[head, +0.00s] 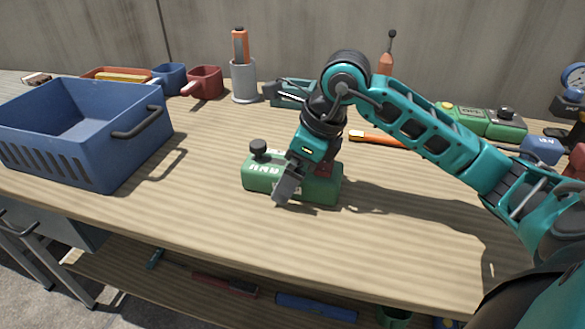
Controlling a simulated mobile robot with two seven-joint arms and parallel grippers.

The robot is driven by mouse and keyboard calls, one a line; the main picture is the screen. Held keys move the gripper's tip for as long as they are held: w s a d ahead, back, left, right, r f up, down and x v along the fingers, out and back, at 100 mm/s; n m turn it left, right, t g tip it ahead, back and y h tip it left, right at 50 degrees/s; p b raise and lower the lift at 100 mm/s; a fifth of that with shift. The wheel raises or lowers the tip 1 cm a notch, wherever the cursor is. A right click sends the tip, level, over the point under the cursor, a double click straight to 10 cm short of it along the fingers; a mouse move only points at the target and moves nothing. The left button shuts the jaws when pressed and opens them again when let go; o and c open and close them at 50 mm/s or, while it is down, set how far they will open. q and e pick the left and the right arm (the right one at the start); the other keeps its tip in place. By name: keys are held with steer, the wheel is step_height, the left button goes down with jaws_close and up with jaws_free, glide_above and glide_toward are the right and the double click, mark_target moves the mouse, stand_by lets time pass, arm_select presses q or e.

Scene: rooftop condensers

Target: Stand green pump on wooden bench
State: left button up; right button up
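The green pump (262,182), a boxy body with white lettering and a black knob on its left top, is on or just above the wooden bench (230,222), near the middle. I cannot tell whether its underside touches the bench. My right gripper (290,186) comes down over the pump, with one grey finger in front of its near face. The other finger is hidden, so I cannot tell whether the gripper is shut on it. My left gripper is not in view.
A blue crate (112,152) stands on the left. Mugs (204,82), a grey cup holding an orange-handled tool (243,82) and another green device (482,121) line the back. An orange tool (376,139) lies behind my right arm. The bench front is clear.

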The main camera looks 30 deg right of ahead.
steer(key=shift+d+r, duration=0.1)
steer(key=shift+r, duration=0.35)
steer(key=p+v, duration=0.3)
steer(key=v, duration=0.7)
steer(key=shift+s+r, duration=0.15)
steer(key=shift+r, duration=0.2)
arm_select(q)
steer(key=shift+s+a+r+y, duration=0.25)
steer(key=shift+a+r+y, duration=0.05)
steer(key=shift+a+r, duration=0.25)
arm_select(e)
steer(key=shift+s+d+r, duration=0.1)
steer(key=shift+s+r, duration=0.05)
steer(key=shift+r, duration=0.1)
